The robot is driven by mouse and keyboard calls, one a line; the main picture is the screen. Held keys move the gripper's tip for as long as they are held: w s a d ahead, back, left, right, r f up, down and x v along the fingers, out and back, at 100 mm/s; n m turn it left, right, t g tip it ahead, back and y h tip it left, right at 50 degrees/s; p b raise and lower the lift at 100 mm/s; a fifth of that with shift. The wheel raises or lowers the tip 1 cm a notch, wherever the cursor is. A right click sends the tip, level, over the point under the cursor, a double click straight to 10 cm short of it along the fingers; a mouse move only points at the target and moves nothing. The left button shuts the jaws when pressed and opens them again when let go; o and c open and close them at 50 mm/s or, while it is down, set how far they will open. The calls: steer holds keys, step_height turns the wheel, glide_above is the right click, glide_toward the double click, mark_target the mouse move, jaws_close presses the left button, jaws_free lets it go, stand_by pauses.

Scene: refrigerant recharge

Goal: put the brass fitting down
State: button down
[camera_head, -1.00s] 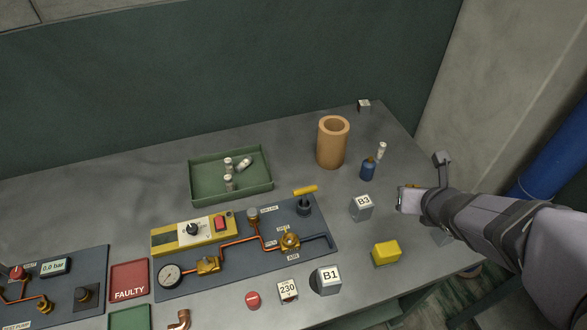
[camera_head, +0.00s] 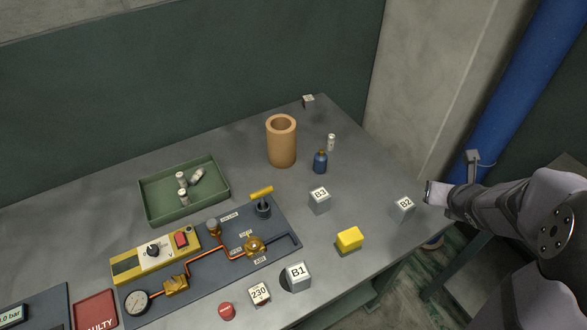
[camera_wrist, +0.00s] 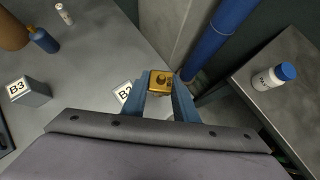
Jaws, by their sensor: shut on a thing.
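My gripper (camera_wrist: 159,97) is shut on the brass fitting (camera_wrist: 160,81), a golden block-like piece held between the two blue fingers in the wrist view. In the head view my gripper (camera_head: 432,192) is at the right, just beyond the block marked B2 (camera_head: 403,208), near the bench's right edge. The fitting cannot be made out there. In the wrist view the fitting appears in front of the gap between the bench and a second surface (camera_wrist: 290,50) on the right.
Block B3 (camera_head: 319,201), block B1 (camera_head: 298,277) and a yellow block (camera_head: 349,239) stand on the bench (camera_head: 370,175). A blue bottle (camera_head: 320,162) is farther back. A blue pipe (camera_wrist: 212,40) rises beyond the gap.

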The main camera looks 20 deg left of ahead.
steer(key=w+a+r+n+g+y+p, duration=0.1)
steer(key=w+a+n+y+p, duration=0.15)
steer(key=a, duration=0.85)
steer(key=w+a+r+n+g+y+p, duration=0.1)
steer(key=w+a+n+y+p, duration=0.15)
steer(key=a, duration=0.85)
steer(key=w+a+r+n+g+y+p, duration=0.1)
steer(key=w+a+n+p, duration=0.2)
steer(key=a, duration=0.8)
steer(key=s+a+f+n+g+y, duration=0.1)
steer(key=s+a+f+n, duration=0.15)
steer(key=a, duration=0.75)
steer(key=s+a+f+n+g+y, duration=0.1)
steer(key=a+f+n+g, duration=0.15)
steer(key=a, duration=0.75)
steer(key=shift+t, duration=0.55)
steer(key=shift+d+f+p, duration=0.15)
steer(key=shift+f+p, duration=0.65)
steer(key=shift+f, duration=1.5)
steer(key=shift+d+f+p, duration=0.1)
steer(key=shift+f+p, duration=0.7)
steer(key=shift+f, duration=1.5)
steer(key=shift+f+b, duration=0.3)
